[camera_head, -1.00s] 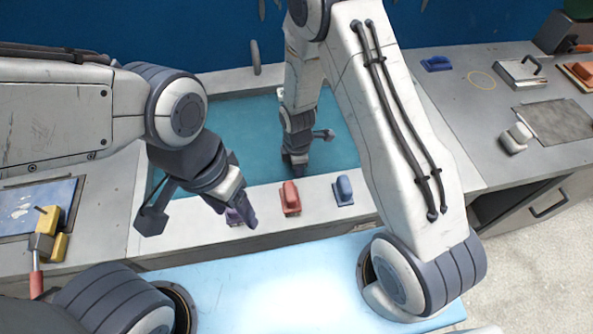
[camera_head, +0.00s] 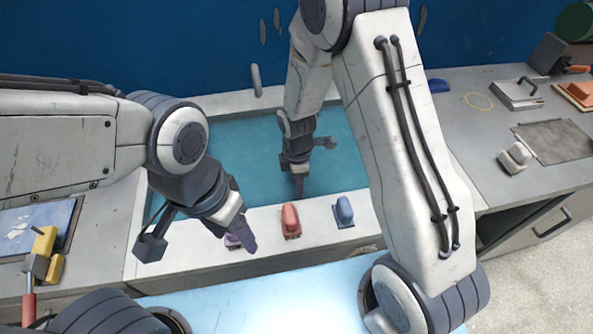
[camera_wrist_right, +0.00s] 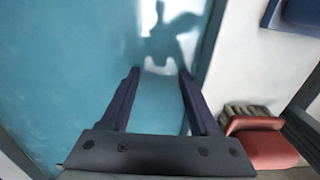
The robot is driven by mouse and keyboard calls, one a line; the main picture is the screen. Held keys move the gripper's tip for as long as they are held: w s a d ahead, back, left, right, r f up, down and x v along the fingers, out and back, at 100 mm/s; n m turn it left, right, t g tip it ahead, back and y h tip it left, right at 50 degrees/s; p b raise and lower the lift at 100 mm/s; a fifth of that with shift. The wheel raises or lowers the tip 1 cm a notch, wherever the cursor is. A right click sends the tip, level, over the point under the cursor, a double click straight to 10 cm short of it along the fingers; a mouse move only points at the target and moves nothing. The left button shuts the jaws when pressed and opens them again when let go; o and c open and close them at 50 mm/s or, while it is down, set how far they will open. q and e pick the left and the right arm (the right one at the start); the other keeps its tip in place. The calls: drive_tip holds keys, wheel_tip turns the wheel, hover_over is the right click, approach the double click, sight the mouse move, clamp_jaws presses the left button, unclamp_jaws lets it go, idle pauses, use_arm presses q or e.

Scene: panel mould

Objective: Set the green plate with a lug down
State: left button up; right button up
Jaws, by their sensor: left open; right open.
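I see no green plate with a lug in either view. The wide teal surface (camera_head: 235,150) of the mould lies inside a pale grey rim. My right gripper (camera_head: 299,190) is over the front part of this surface. In the right wrist view its two dark fingers (camera_wrist_right: 158,76) are apart with nothing between them. My left gripper (camera_head: 246,238) is at the front rim, left of the red brush (camera_head: 290,221), open.
A blue brush (camera_head: 343,211) stands right of the red one on the front rim. A metal float (camera_head: 518,94), a white-handled tool (camera_head: 515,157) and a grey sheet (camera_head: 556,141) lie on the right bench. A yellow clamp (camera_head: 44,240) is at the left. Much of the teal surface is bare.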

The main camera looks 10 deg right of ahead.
drive_tip(key=s+a+r+m, duration=0.1)
drive_tip(key=s+r, duration=0.2)
drive_tip(key=r, duration=0.2)
drive_tip(key=s+a+r+m, duration=0.2)
drive_tip(key=s+r, duration=0.1)
drive_tip(key=r, duration=0.2)
drive_tip(key=s+a+r+m, duration=0.2)
drive_tip(key=s+r, duration=0.1)
drive_tip(key=r, duration=0.3)
drive_tip(key=shift+s+y, duration=0.3)
drive_tip(key=shift+s, duration=0.05)
drive_tip(key=s+r+m, duration=0.4)
drive_tip(key=s+m, duration=0.1)
drive_tip(key=s, duration=0.6)
drive_tip(key=shift+s+m, duration=0.25)
drive_tip(key=shift+m, duration=0.15)
drive_tip(key=shift+r, duration=0.1)
